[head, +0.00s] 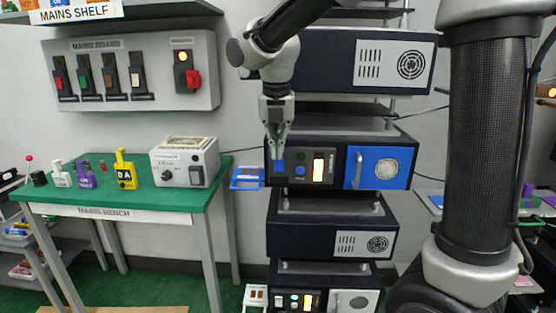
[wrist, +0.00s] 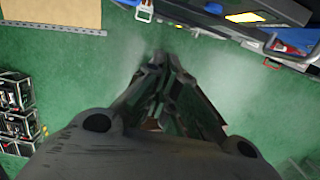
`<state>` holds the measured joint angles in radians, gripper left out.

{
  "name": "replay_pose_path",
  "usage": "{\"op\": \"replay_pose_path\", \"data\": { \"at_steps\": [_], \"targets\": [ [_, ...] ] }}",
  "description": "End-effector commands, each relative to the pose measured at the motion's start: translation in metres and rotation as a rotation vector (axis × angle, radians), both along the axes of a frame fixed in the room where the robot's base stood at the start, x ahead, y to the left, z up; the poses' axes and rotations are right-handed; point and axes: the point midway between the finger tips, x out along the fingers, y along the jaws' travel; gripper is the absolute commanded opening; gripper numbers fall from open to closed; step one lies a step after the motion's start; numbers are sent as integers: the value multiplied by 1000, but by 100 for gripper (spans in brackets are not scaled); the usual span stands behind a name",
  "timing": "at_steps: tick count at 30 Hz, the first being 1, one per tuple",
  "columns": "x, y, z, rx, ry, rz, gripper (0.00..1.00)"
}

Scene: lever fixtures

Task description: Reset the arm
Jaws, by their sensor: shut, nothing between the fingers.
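My arm comes down from the top of the head view. My gripper (head: 277,150) points down, shut and empty, in front of the left part of a rack unit with a blue panel (head: 381,168). I cannot tell whether it touches the unit. A blue piece shows just below the fingertips. In the wrist view my gripper (wrist: 160,115) points at the green floor with nothing between the fingers.
The rack (head: 330,220) holds several dark units. A blue-framed tag (head: 247,179) sticks out at its left. A green-topped bench (head: 130,201) with a grey box (head: 186,163) stands left. A switch board (head: 130,70) hangs on the wall. Green floor is open between.

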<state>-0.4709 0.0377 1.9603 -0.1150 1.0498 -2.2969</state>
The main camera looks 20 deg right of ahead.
Motion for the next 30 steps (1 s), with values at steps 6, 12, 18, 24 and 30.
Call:
{"op": "replay_pose_path", "data": {
  "at_steps": [6,12,18,24,30],
  "targets": [
    [-4,1,10,0,0,0,0],
    [-4,1,10,0,0,0,0],
    [-4,1,10,11,-4,-84,0],
    [-12,0,-4,76,-7,-600,0],
    [-58,-30,-18,167,-11,-1349,0]
  ]
}}
